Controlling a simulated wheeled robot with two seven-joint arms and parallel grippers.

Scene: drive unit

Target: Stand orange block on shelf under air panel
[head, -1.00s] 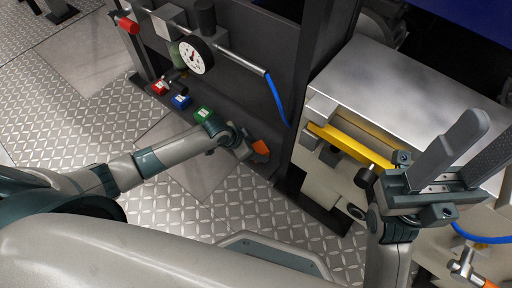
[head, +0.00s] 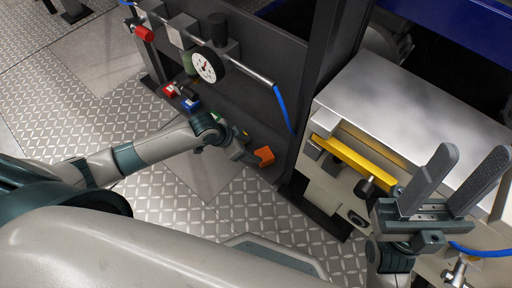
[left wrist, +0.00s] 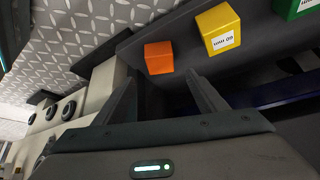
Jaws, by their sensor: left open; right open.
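The orange block (head: 264,155) rests on the dark shelf (head: 222,127) under the air panel (head: 250,92), near its right end by the black post. In the left wrist view the orange block (left wrist: 159,57) sits just beyond the fingertips, with no finger around it. My left gripper (head: 243,153) is open and empty, at the shelf's front edge beside the block. Its spread fingers (left wrist: 165,88) show in the left wrist view. My right gripper (head: 474,168) is open and empty, up by the silver-topped cabinet, far from the block.
A labelled yellow block (left wrist: 218,27) and a green block (left wrist: 295,8) stand in line beside the orange one. Blue (head: 190,104) and red (head: 169,90) blocks sit further left on the shelf. A gauge (head: 208,66) and blue hose (head: 281,107) are above. The patterned floor is clear.

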